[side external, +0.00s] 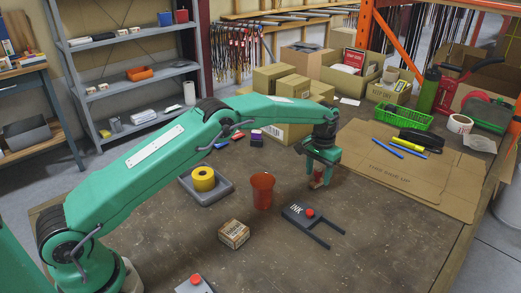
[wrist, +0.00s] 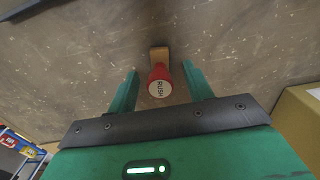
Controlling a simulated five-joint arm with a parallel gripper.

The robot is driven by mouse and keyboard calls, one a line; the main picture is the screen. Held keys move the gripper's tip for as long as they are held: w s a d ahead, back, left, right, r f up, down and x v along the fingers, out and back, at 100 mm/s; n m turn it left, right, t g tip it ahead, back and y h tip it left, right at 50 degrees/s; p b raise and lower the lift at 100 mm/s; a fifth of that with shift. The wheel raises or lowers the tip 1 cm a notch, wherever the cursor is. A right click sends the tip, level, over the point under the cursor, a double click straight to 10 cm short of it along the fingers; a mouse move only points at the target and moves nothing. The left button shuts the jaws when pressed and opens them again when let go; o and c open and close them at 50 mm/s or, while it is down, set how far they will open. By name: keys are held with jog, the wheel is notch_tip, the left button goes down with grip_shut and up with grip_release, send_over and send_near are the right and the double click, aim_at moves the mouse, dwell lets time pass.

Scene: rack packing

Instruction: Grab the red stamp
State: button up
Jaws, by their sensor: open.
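The red stamp (wrist: 160,84) has a round red handle with a white top marked RUSH and a wooden base. It stands on the table. My gripper (wrist: 160,74) is open, with one green finger on each side of the stamp; the fingers look apart from it in the wrist view. In the side view the red stamp (side external: 317,182) shows small beneath my gripper (side external: 319,175), partly hidden by the fingers.
A dark INK holder (side external: 325,229) with two prongs lies close in front. A red cup (side external: 262,192) stands to the left. A yellow roll sits in a grey tray (side external: 218,193). A small box (side external: 234,234) stands nearer. Flat cardboard (side external: 405,165) lies right; cartons (side external: 288,110) stand behind.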

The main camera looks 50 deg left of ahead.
aim_at(319, 169)
jog(key=c, duration=1.1)
jog(key=shift+o, duration=0.2)
jog(key=shift+r, duration=0.15)
jog(key=shift+r, duration=1.8)
jog(key=s+d+r, duration=0.7)
jog(key=d, duration=0.2)
jog(key=shift+s+d, duration=0.1)
